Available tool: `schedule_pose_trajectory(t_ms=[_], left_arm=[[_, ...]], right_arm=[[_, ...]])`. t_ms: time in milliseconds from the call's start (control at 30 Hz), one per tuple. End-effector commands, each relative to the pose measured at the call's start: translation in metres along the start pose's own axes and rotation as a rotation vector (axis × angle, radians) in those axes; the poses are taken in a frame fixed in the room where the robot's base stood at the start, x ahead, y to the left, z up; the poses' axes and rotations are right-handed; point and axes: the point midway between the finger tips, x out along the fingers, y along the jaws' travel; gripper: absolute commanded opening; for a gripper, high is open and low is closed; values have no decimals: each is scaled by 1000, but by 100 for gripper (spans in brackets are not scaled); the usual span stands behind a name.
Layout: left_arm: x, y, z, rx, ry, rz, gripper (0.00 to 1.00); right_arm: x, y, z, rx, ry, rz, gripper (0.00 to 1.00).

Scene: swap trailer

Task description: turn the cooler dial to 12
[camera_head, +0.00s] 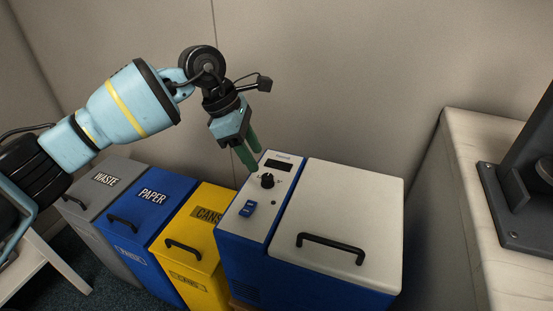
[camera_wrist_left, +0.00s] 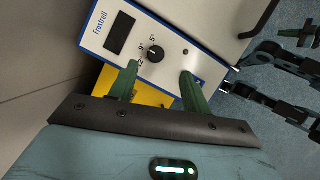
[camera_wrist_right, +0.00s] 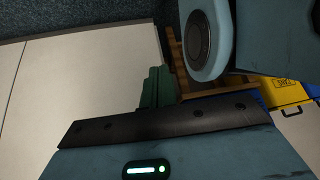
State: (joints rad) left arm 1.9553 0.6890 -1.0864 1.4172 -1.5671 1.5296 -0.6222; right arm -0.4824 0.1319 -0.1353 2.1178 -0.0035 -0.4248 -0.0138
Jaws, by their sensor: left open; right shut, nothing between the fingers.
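The cooler (camera_head: 345,200) is a blue box with a white lid and a black handle. Its white control panel has a black round dial (camera_head: 267,181), a dark display and a blue rocker switch (camera_head: 248,208). In the left wrist view the dial (camera_wrist_left: 155,53) has marks around it, with 5, 9 and 12 readable; the display (camera_wrist_left: 120,33) is blank. My left gripper (camera_head: 250,158) is open above the panel's back edge, its green fingers apart and empty, close to the dial but not around it. My right gripper (camera_wrist_right: 157,88) is shut and empty, away from the cooler.
Grey waste, blue paper (camera_head: 143,215) and yellow cans (camera_head: 202,235) bins stand in a row left of the cooler. A pale counter (camera_head: 470,170) with a dark device stands at the right. The wall is close behind the cooler.

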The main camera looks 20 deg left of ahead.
Motion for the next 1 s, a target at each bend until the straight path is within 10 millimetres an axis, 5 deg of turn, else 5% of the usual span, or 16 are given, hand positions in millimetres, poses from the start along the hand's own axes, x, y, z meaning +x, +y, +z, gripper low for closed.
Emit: schedule_pose_trajectory(t_ms=[367, 800, 1000], left_arm=[[-1, 4, -3, 4, 17, 13, 48], [60, 4, -4, 4, 16, 12, 48], [72, 4, -4, 4, 16, 13, 48]], right_arm=[[-4, -5, 23, 4, -49, -8, 0], [4, -4, 26, 5, -49, -9, 0], [8, 0, 22, 3, -38, -2, 0]])
